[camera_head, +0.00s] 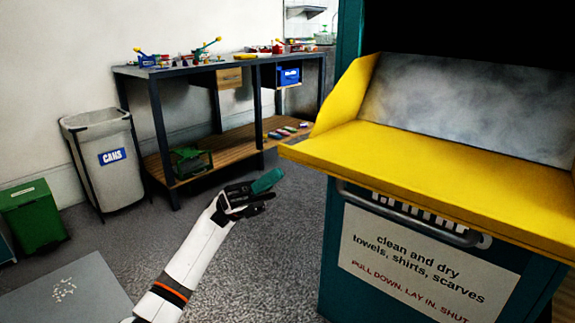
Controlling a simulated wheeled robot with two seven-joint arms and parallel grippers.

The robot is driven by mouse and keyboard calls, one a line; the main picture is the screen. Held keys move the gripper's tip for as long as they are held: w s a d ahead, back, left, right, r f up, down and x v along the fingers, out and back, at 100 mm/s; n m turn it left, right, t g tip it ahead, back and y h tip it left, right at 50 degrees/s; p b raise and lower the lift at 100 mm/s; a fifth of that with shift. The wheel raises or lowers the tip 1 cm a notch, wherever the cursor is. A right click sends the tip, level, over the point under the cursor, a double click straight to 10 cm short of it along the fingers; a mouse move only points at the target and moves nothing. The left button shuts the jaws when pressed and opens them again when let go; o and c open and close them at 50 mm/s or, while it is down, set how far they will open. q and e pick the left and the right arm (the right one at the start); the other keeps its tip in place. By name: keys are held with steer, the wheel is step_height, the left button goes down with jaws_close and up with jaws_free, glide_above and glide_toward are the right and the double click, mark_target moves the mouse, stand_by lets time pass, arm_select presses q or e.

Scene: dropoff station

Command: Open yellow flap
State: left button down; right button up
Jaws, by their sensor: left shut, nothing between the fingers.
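The yellow flap (425,180) is on the teal clothes bin (333,235) at the right. It is pulled down into a shelf, with its yellow side cheek and a grey metal inner panel (470,108) showing, and a dark opening above. A grey bar handle (415,218) runs under its front edge. My left gripper (268,190) is in the middle of the view, to the left of the flap and apart from it. Its fingers are shut and empty. My right gripper is not in view.
A workbench (190,68) with several small items stands along the back wall. A grey can bin (100,125) labelled CANS and a green bin (35,220) stand at left. A grey mat or panel (90,295) is at lower left. Grey floor between them is clear.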

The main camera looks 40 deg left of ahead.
arm_select(q)
steer(key=shift+v, duration=1.6)
steer(key=shift+d, duration=0.15)
